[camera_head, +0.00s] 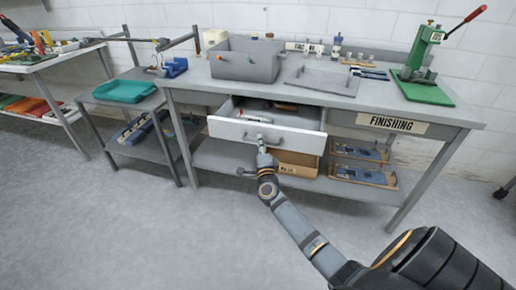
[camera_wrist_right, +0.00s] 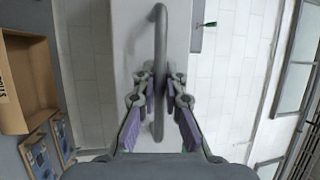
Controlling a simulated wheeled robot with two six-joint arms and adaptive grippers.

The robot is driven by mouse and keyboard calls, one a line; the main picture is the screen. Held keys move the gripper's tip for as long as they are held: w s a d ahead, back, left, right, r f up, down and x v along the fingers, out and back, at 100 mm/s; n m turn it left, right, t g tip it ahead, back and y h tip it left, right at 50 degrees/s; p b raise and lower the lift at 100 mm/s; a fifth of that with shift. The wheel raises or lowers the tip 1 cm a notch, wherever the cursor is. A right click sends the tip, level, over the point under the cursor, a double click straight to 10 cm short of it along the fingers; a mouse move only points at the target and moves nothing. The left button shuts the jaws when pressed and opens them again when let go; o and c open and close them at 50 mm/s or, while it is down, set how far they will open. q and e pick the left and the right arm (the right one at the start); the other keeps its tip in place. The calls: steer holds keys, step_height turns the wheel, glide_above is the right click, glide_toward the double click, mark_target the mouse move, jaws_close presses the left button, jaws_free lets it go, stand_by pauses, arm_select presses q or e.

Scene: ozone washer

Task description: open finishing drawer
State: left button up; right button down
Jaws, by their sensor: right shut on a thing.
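The finishing drawer (camera_head: 230,130) is a white-fronted drawer under the grey workbench. It stands pulled out, and its inside shows from above with a few small items in it. My right gripper (camera_head: 261,145) is at the middle of the drawer front. In the right wrist view the gripper (camera_wrist_right: 160,82) has its two fingers closed around the grey bar handle (camera_wrist_right: 160,25), one on each side. The white drawer front (camera_wrist_right: 130,50) lies behind the handle. My left gripper is not in view.
The workbench (camera_head: 345,100) carries a grey bin (camera_head: 245,65) and a green press (camera_head: 420,70). A "FINISHING" label (camera_head: 392,124) is right of the drawer. A cardboard box (camera_head: 297,165) sits on the lower shelf. A side cart with a teal tray (camera_head: 124,91) stands left. The floor in front is clear.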

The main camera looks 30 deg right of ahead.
steer(key=shift+w+d+f, duration=0.1)
steer(key=shift+w+d, duration=0.1)
steer(key=c, duration=1.4)
jaws_free()
steer(key=shift+s+a, duration=0.1)
steer(key=v, duration=1.2)
